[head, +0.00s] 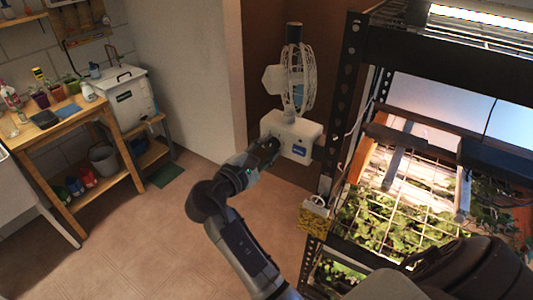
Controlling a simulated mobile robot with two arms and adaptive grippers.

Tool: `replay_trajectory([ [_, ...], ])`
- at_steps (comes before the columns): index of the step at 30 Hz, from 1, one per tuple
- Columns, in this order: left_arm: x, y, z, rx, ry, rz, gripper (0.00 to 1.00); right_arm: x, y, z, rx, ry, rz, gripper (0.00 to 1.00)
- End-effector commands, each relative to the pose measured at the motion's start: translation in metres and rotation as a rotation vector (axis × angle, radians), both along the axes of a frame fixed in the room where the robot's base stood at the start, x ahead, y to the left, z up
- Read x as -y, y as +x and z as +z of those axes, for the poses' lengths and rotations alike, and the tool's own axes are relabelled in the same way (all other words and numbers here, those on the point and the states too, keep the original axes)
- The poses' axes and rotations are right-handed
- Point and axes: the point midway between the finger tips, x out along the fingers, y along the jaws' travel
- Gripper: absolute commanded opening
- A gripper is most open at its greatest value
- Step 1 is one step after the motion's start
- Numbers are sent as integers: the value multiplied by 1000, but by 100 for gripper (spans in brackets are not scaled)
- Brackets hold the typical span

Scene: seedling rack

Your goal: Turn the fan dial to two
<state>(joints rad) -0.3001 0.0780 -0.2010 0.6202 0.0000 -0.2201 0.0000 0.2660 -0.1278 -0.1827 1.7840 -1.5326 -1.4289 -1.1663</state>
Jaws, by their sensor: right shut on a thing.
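The fan (298,85) has a white wire cage and a white box base (302,137) with a small blue label. It is at the side of the metal rack, in front of a brown panel. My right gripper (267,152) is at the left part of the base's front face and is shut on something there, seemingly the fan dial. The gripper hides the dial, so its setting and marks cannot be read. My left gripper is not in view.
The black metal rack (354,60) with lit seedlings (400,215) under a wire grid stands close on the right. A yellow item (313,219) hangs at its post. A wooden bench (75,108) and a white container (127,97) stand far left. The floor between is clear.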

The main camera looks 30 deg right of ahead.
Motion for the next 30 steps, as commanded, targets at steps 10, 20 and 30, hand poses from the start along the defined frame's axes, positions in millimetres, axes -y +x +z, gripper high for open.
replay_trajectory([
  [10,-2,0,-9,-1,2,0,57,1,0,1,97,38,-2,1],
  [20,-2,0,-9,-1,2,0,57,1,0,1,106,40,-1,1],
  [30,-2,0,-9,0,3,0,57,1,0,1,103,41,-1,61],
])
